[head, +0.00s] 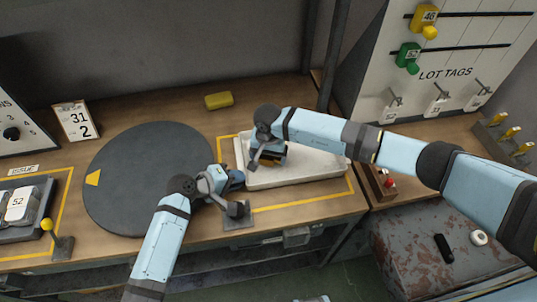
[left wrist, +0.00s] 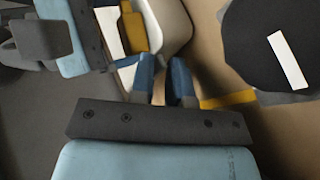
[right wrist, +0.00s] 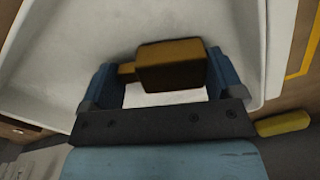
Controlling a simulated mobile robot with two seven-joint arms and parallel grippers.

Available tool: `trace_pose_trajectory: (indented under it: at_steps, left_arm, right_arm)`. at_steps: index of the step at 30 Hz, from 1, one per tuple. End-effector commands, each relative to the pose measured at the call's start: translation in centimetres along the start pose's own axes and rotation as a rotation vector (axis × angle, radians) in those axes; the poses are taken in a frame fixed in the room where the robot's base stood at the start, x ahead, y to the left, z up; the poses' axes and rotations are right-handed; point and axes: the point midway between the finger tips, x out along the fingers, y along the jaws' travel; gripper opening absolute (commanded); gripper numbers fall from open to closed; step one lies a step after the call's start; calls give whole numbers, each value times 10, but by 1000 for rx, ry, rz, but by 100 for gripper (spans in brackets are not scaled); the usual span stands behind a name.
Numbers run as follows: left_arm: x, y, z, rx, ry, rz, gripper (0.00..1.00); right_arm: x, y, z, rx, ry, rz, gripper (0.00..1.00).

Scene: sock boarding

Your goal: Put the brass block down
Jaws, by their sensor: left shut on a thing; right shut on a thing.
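The brass block (right wrist: 170,68) is between the fingers of my right gripper (right wrist: 163,80), over the white tray (head: 320,168). In the head view the right gripper (head: 270,158) is above the tray's left part and mostly covers the block. Whether the block touches the tray floor cannot be told. The block also shows in the left wrist view (left wrist: 134,30). My left gripper (head: 238,180) is at the tray's left edge. In the left wrist view its blue fingers (left wrist: 164,82) are close together at the tray's corner and appear shut on its rim, though the contact is hard to see.
A dark round turntable (head: 140,180) lies left of the tray. A yellow block (head: 218,101) lies behind it. A grey stand (head: 238,222) is at the table's front edge, close to my left gripper. A small box with a red button (head: 388,183) is right of the tray.

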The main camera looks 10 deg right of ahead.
Motion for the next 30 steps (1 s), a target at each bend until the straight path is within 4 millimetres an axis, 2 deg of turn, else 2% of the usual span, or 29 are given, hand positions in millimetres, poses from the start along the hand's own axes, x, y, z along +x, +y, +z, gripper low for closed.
trace_pose_trajectory:
  at_steps: [10, 11, 12, 19, 22, 26, 30]
  left_arm:
    - [0, 0, 0, 0, 0, -1, 0]
    - [0, 0, 0, 0, 0, -1, 0]
    - [0, 0, 0, 0, 0, -1, 0]
    - [0, 0, 0, 0, 0, 0, 0]
    - [0, 0, 0, 0, 0, 0, 0]
    - [0, 0, 0, 0, 0, 0, 0]
    - [0, 0, 0, 0, 0, 0, 0]
  right_arm:
    - [2, -1, -1, -1, 2, -3, 54]
    - [3, -1, 0, -1, 1, -2, 91]
    - [3, -1, 0, -1, 1, -2, 100]
    - [2, -1, 0, -1, 1, -2, 100]
    - [-4, 0, -1, -1, 2, -2, 100]
    - [-25, -1, -2, -3, 5, -4, 100]
    - [-56, 0, -2, -3, 5, -3, 100]
